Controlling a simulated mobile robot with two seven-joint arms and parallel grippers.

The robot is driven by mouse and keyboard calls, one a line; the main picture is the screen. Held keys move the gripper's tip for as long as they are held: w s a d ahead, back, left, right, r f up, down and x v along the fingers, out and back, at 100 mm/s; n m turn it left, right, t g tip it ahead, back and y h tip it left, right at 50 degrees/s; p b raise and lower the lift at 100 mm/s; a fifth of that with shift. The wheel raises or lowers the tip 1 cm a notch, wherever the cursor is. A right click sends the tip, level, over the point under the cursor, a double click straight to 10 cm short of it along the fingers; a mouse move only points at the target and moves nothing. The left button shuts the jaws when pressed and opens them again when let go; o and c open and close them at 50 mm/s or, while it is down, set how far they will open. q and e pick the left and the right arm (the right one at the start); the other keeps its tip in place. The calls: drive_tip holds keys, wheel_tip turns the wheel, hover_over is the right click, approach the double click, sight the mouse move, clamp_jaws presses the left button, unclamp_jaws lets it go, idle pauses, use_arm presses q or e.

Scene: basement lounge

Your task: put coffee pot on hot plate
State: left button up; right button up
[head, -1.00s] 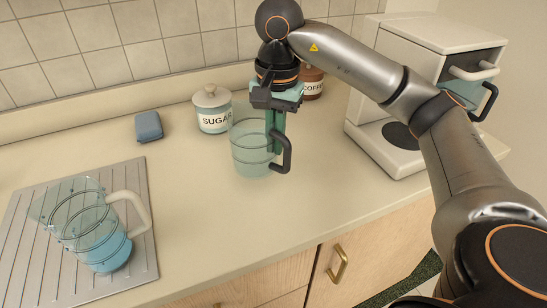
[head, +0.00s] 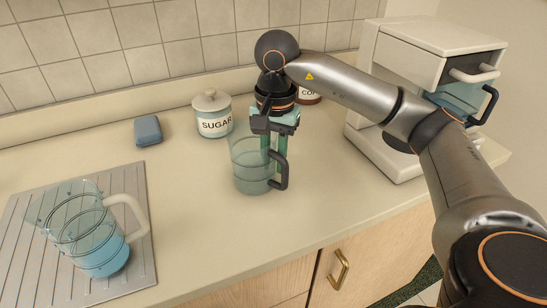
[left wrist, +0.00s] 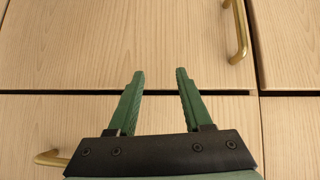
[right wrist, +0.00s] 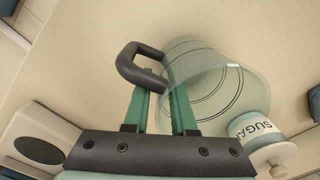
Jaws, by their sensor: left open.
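A clear glass pot (head: 250,168) with a black handle stands on the counter in the middle. It also shows in the right wrist view (right wrist: 205,80). My right gripper (head: 273,165) is above and beside it, near the handle. A second glass pot (head: 98,238), with blue liquid and a white handle, stands at the left. The dark round hot plate (right wrist: 39,150) is on the coffee machine's base. My left gripper (left wrist: 159,75) is open and empty before the cabinet fronts.
The white coffee machine (head: 405,60) stands at right, with a bluish container (head: 458,98) and black handle in it. A sugar jar (head: 213,118), partly hidden coffee jar and blue sponge (head: 147,131) are at the back. The drainboard (head: 140,190) is under the second pot.

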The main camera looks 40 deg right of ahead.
drive_tip(key=shift+o, duration=0.5)
drive_tip(key=shift+r, duration=0.1)
